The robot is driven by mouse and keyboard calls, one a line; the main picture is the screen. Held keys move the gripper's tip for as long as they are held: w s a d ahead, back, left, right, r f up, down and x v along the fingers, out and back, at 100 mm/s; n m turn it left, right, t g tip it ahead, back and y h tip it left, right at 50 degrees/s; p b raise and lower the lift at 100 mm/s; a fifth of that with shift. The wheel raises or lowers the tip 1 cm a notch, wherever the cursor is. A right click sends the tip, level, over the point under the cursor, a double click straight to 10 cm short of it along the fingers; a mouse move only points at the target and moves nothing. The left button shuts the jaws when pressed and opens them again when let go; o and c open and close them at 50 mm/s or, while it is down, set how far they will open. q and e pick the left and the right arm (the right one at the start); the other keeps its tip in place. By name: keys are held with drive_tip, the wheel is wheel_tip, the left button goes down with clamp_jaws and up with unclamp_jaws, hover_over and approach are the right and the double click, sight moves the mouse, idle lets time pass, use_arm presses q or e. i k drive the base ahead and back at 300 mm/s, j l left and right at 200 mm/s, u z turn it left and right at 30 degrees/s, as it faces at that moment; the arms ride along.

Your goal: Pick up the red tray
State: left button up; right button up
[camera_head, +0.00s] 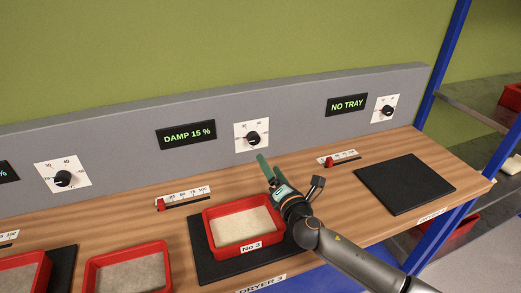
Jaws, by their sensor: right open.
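A red tray (217,244) labelled "No.3", with pale sandy content, sits on a black mat (208,268) at the middle station. Two more red trays are at the left: one at the bottom edge (160,247) and one cut off in the corner (40,278). My right gripper (289,176) is open, at the back right corner of the No.3 tray. From this view I cannot tell whether it touches the tray. My right arm covers part of the tray's right side. My left gripper is not in view.
A grey panel (210,122) with dials runs behind the bench. Displays read "DAMP 15 %" (187,134) and "NO TRAY" (347,104). Sliders with red knobs (160,204) lie on the wood. The right black mat (406,184) is empty. A blue-framed rack (440,70) stands right.

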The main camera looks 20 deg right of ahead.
sight(236, 228)
drive_tip(key=k, duration=1)
